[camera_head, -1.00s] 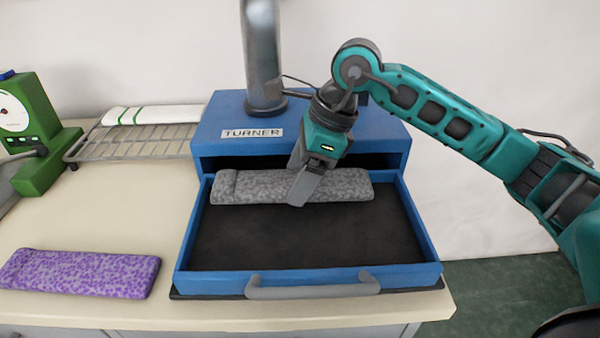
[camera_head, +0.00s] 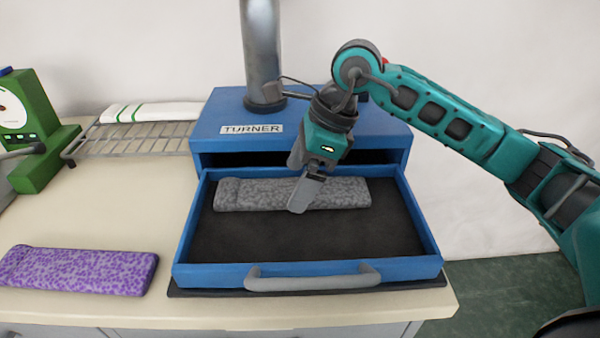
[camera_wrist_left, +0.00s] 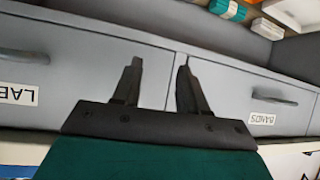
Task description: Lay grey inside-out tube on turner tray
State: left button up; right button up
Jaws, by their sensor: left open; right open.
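The grey speckled tube (camera_head: 345,193) lies flat across the back part of the open turner tray (camera_head: 310,272), on its dark floor. The tray is pulled out from the blue box labelled TURNER (camera_head: 300,125). My right gripper (camera_head: 303,195) is over the middle of the grey tube, with its fingers pointing down and hiding part of it. It is open; the picture does not show whether a finger touches the tube. My left gripper (camera_wrist_left: 160,85) shows in the left wrist view, open and empty, in front of grey drawers.
A purple speckled tube (camera_head: 78,270) lies on the worktop at the left front. A wire rack (camera_head: 130,140) holds a white and green striped piece (camera_head: 155,111). A green device (camera_head: 38,130) stands at the far left. The front of the tray floor is bare.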

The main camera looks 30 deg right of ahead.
jog(key=shift+r+p, duration=0.55)
jog(key=shift+p, duration=0.05)
jog(key=p+v, duration=0.1)
jog(key=v, duration=1.1)
jog(key=shift+s, duration=0.1)
